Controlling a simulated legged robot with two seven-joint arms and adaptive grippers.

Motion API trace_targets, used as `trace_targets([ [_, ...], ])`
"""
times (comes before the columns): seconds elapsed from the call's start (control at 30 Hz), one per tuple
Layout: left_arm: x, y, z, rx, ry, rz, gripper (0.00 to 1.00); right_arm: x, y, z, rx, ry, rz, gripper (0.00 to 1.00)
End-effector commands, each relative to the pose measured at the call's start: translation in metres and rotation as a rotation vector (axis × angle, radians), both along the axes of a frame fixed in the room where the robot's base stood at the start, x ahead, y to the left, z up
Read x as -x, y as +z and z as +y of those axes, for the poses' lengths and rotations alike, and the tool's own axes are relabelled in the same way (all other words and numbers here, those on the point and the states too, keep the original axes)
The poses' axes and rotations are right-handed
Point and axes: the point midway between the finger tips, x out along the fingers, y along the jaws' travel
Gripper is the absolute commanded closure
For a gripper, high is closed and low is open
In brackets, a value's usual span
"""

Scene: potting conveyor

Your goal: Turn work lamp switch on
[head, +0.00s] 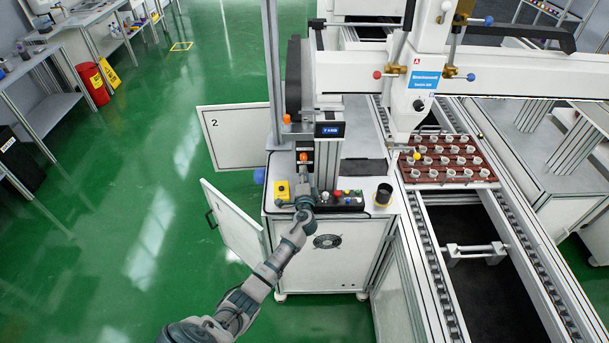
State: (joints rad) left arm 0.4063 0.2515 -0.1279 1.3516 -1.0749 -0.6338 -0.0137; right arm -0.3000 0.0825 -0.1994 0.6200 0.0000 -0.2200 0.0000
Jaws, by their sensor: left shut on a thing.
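A dark control panel (346,201) with small coloured buttons and knobs lies along the front edge of the white machine cabinet's top. My left gripper (304,196) reaches in from below and is at the left end of this panel. It is shut on what seems to be the work lamp switch, which the fingers and wrist hide. I cannot tell the switch's position. My right gripper is not in view.
A yellow box (282,190) with a button sits just left of my gripper. Two cabinet doors (231,222) hang open on the left. A brown tray (411,174) of small pots sits on the conveyor.

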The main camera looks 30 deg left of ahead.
Motion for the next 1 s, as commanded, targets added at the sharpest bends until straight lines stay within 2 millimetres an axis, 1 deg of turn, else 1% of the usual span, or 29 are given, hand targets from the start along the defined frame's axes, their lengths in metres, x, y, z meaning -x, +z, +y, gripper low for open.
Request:
trace_targets([
  [0.03, 0.001, -0.003, 0.001, 0.0, 0.003, 0.007, 1.0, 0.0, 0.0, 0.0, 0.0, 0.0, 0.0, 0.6],
  [0.27, 0.001, -0.003, 0.001, 0.0, 0.002, 0.006, 1.0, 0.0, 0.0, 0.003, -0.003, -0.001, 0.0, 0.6],
  [0.3, 0.001, -0.003, 0.001, 0.0, 0.002, 0.005, 0.67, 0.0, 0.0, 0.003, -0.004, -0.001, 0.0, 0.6],
  [0.33, 0.001, -0.003, 0.001, 0.0, 0.002, 0.005, 0.63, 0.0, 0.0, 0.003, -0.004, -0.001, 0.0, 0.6],
  [0.63, 0.002, -0.001, 0.0, 0.0, 0.001, 0.002, 0.63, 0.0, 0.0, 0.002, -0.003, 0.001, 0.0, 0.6],
  [0.73, 0.007, -0.001, -0.004, 0.0, -0.001, 0.0, 0.63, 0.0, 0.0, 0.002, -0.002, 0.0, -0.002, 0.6],
  [0.87, 0.025, -0.002, -0.016, 0.002, -0.002, 0.002, 0.63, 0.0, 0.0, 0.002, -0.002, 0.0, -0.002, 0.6],
  [1.0, 0.053, -0.003, -0.032, 0.003, -0.002, 0.003, 0.63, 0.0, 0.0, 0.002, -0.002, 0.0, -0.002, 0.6],
])
